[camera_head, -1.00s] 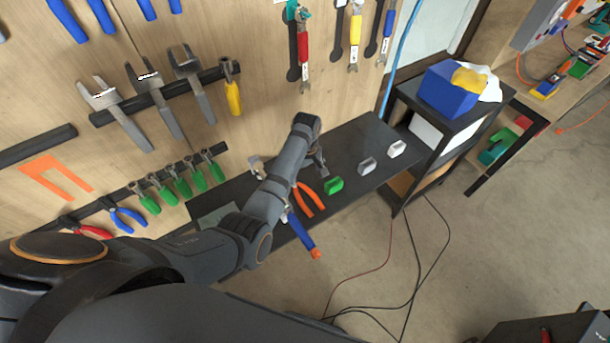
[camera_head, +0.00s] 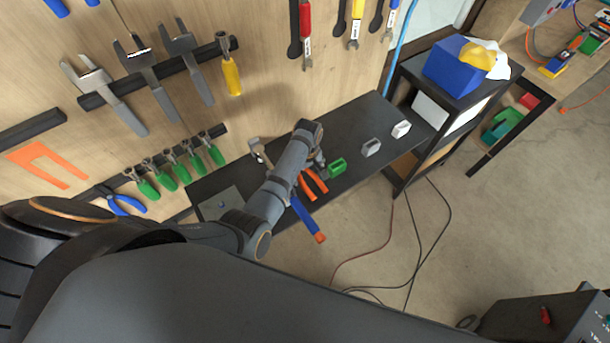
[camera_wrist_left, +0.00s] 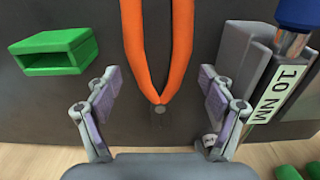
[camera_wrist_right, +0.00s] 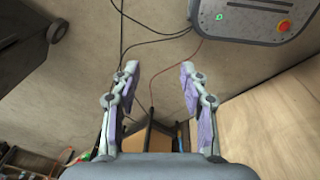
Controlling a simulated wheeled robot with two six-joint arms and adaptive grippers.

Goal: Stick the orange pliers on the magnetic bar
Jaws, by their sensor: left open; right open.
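The orange pliers (camera_head: 315,186) lie on the dark shelf, handles toward its front edge. In the left wrist view their handles (camera_wrist_left: 134,42) spread away from the camera, with the pivot between my fingers. My left gripper (camera_wrist_left: 158,85) is open, one finger on each side of the pliers, not closed on them; contact cannot be told. In the head view the left gripper (camera_head: 318,157) is at the pliers' far end, partly hidden by my arm. A dark bar (camera_head: 150,168) on the wall holds green-handled tools and blue pliers (camera_head: 125,203). My right gripper (camera_wrist_right: 159,68) is open and empty.
A green block (camera_head: 337,167) and a blue wrench with an orange end (camera_head: 307,217) lie close beside the pliers. An orange outline (camera_head: 48,165) is on the wall below another, bare bar (camera_head: 30,130). A black cart (camera_head: 440,110) stands right of the shelf.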

